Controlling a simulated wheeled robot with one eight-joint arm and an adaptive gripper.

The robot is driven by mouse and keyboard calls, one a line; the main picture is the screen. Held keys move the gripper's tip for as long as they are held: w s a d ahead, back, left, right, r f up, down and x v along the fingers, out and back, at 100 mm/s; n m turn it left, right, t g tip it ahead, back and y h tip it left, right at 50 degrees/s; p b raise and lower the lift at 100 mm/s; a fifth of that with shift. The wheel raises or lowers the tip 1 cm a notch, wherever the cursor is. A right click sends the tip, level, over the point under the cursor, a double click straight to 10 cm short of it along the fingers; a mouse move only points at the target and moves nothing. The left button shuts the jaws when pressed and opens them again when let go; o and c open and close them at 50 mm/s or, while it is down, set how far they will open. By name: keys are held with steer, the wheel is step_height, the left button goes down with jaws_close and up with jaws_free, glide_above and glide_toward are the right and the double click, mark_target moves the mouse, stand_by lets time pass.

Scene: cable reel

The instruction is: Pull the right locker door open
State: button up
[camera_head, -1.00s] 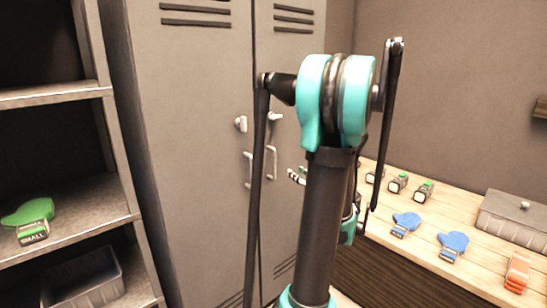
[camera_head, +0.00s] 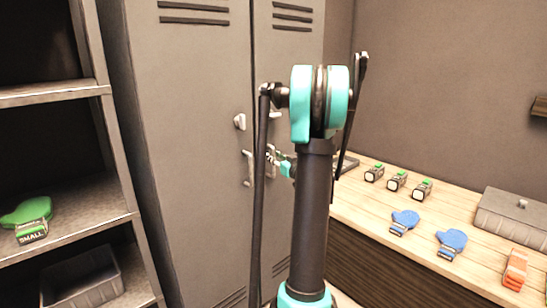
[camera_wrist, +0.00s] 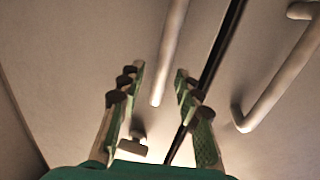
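The right locker door (camera_head: 290,75) is closed, level with the left door (camera_head: 190,90). Its upright bar handle is mostly hidden behind my arm and gripper in the head view. My gripper (camera_head: 272,158) is at handle height in front of the right door. In the wrist view my gripper (camera_wrist: 158,72) is open, its two green ridged fingers apart. The end of a bar handle (camera_wrist: 170,55), seemingly the right door's, shows between the fingertips; I cannot tell whether they touch it. The other handle (camera_wrist: 285,80) lies to the right, across the dark door seam.
The left door's handle (camera_head: 248,170) and knob (camera_head: 240,122) are beside my arm. A wooden counter (camera_head: 360,205) on the right holds small boxes, blue mitts (camera_head: 404,221) and a grey case (camera_head: 515,215). A shelf unit (camera_head: 60,95) stands at the left.

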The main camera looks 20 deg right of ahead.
steer(key=shift+w+a, duration=0.1)
steer(key=shift+w, duration=0.55)
steer(key=shift+c, duration=0.5)
jaws_close()
